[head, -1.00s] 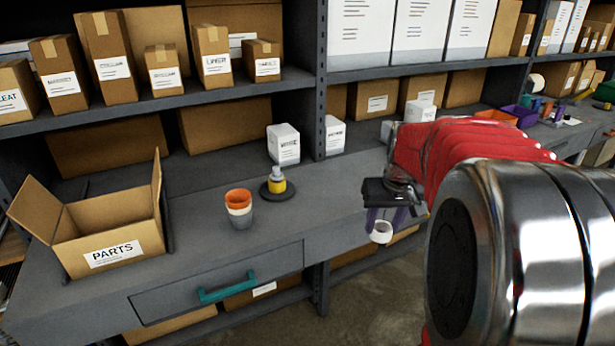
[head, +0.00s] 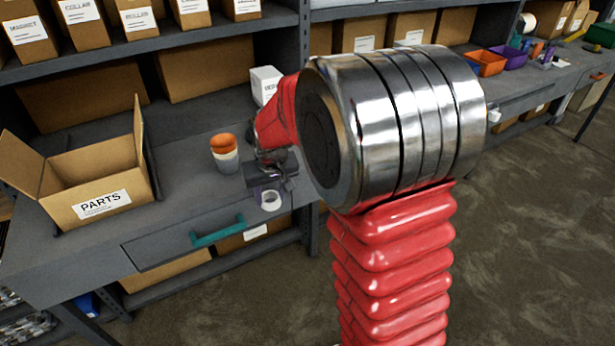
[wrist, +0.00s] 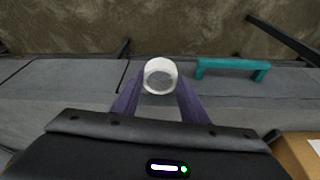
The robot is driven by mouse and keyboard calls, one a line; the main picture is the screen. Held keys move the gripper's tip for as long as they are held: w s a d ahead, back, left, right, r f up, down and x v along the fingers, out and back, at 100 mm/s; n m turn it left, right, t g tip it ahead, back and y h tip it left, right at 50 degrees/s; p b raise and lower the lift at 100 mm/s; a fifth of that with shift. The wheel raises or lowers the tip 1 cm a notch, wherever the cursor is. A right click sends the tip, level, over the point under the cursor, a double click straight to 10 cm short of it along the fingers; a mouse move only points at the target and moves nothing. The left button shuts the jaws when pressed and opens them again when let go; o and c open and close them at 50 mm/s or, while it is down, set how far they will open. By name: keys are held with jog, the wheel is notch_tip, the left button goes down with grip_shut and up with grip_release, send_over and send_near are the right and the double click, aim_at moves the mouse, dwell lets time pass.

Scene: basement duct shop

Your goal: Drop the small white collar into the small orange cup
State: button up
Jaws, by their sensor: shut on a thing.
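The small white collar (wrist: 160,76) is held between the two purple fingers of my gripper (wrist: 158,92) in the wrist view. In the head view the collar (head: 271,200) hangs from my gripper (head: 266,188) near the bench's front edge, above the drawer. The small orange cup (head: 223,142) sits on top of a stack with a white cup (head: 226,160) and a grey one below. The stack stands on the bench, up and left of my gripper in the head view, apart from it. The orange cup is not in the wrist view.
An open PARTS box (head: 95,200) stands on the bench at left. A drawer with a teal handle (head: 217,232) is below. A white box (head: 266,83) stands behind my arm. Orange and purple bins (head: 507,57) are far right. Bare bench surface lies between the PARTS box and the cups.

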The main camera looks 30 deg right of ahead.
jog(key=shift+n, duration=0.6)
jog(key=a, duration=0.2)
jog(key=a+f, duration=0.1)
jog(key=a, duration=0.1)
jog(key=a+f, duration=0.1)
jog(key=a, duration=0.1)
jog(key=shift+w+f, duration=0.1)
jog(key=shift+f, duration=0.15)
jog(key=shift+d, duration=0.1)
